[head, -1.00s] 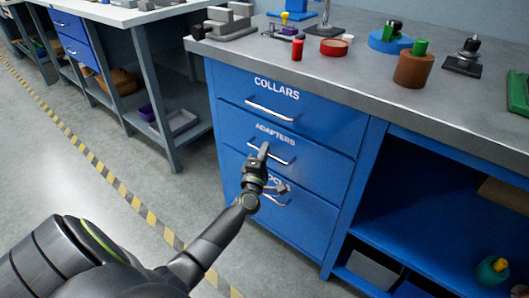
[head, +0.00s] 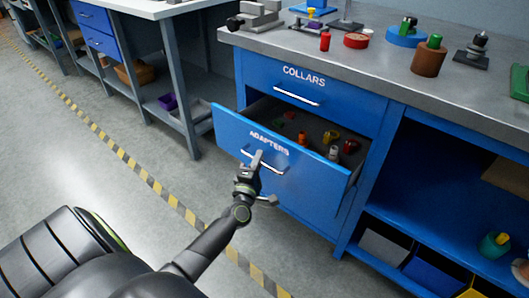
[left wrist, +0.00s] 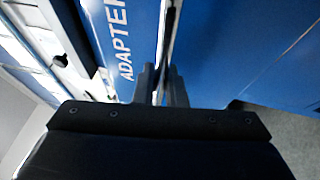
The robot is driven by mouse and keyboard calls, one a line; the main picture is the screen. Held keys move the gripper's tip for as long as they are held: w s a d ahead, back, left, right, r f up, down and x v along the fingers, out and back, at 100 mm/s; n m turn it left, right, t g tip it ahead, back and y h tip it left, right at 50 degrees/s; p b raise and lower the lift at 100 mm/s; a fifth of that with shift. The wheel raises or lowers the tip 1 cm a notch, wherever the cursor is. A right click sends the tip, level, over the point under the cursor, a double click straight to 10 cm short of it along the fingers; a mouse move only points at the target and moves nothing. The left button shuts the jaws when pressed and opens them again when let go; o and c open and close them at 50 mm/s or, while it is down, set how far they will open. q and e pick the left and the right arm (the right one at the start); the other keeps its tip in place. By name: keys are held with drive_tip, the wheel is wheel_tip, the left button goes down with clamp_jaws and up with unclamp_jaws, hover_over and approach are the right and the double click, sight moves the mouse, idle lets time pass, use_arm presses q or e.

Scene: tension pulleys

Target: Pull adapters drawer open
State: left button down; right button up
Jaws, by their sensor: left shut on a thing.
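The blue adapters drawer (head: 300,158) is pulled well out of the cabinet, with several small red, yellow and dark parts lying inside. Its silver handle (head: 262,162) is on the front panel, below the ADAPTERS label. My left gripper (head: 256,160) is shut on this handle. The left wrist view shows the gripper fingers (left wrist: 163,85) around the handle, close to the drawer front with its label (left wrist: 124,40). My right gripper is not in view.
The closed COLLARS drawer (head: 310,87) is above. The grey worktop (head: 380,62) holds several fixtures and parts. An open blue shelf with bins (head: 385,248) is at right. Clear floor with a yellow-black stripe (head: 150,185) lies at left.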

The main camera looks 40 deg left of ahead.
use_arm(q)
drive_tip(key=s+a, duration=0.1)
drive_tip(key=s, duration=1.4)
drive_tip(key=shift+s+a, duration=0.15)
drive_tip(key=shift+s, duration=0.15)
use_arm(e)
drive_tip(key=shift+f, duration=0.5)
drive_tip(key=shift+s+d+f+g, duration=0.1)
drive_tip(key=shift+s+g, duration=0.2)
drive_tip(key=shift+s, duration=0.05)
use_arm(q)
drive_tip(key=c, duration=1.5)
unclamp_jaws()
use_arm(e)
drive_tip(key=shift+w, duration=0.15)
